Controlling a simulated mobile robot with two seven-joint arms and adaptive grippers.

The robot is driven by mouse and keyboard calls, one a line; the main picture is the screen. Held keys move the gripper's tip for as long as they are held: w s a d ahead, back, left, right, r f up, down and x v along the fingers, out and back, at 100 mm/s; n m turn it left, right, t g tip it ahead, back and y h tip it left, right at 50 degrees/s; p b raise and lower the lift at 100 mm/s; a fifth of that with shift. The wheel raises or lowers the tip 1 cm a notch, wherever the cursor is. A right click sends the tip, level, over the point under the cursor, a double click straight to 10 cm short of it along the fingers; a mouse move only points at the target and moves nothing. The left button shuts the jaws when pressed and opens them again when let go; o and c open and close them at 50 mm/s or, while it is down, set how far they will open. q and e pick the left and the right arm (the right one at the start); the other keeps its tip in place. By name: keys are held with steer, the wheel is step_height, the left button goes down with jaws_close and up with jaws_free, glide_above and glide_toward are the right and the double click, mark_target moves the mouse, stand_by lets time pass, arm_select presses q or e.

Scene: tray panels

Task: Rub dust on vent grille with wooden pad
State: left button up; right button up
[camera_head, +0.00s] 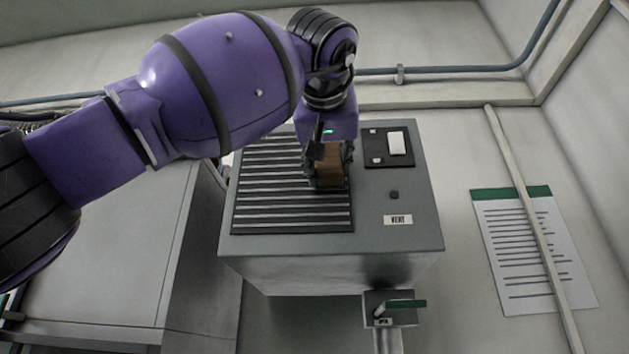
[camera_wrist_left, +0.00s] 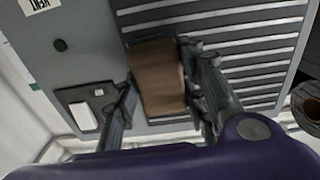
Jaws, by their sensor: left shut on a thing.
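The vent grille (camera_head: 290,215) is a dark slatted panel on top of a grey box marked VENT. It also shows in the left wrist view (camera_wrist_left: 240,50). My left gripper (camera_head: 328,172) is over the right part of the grille, shut on the brown wooden pad (camera_head: 328,178). In the left wrist view the pad (camera_wrist_left: 157,80) sits between the two fingers, its far end over the grille's edge. I cannot tell whether the pad touches the slats. No dust can be made out on the visible slats. My right gripper is not in view.
A green-handled lever (camera_head: 405,304) juts out below the box. A grey cabinet (camera_head: 110,240) stands at the left; a pole crosses a paper sheet (camera_head: 500,250) at the right.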

mark_target(253, 175)
arm_select(q)
steer(key=shift+d, duration=0.35)
steer(key=shift+w+a, duration=0.2)
steer(key=shift+a, duration=3.75)
steer(key=shift+w+a, duration=0.15)
steer(key=shift+a, duration=3.75)
steer(key=shift+s+d, duration=0.1)
steer(key=shift+s, duration=2.9)
steer(key=s, duration=0.3)
steer(key=shift+s, duration=0.1)
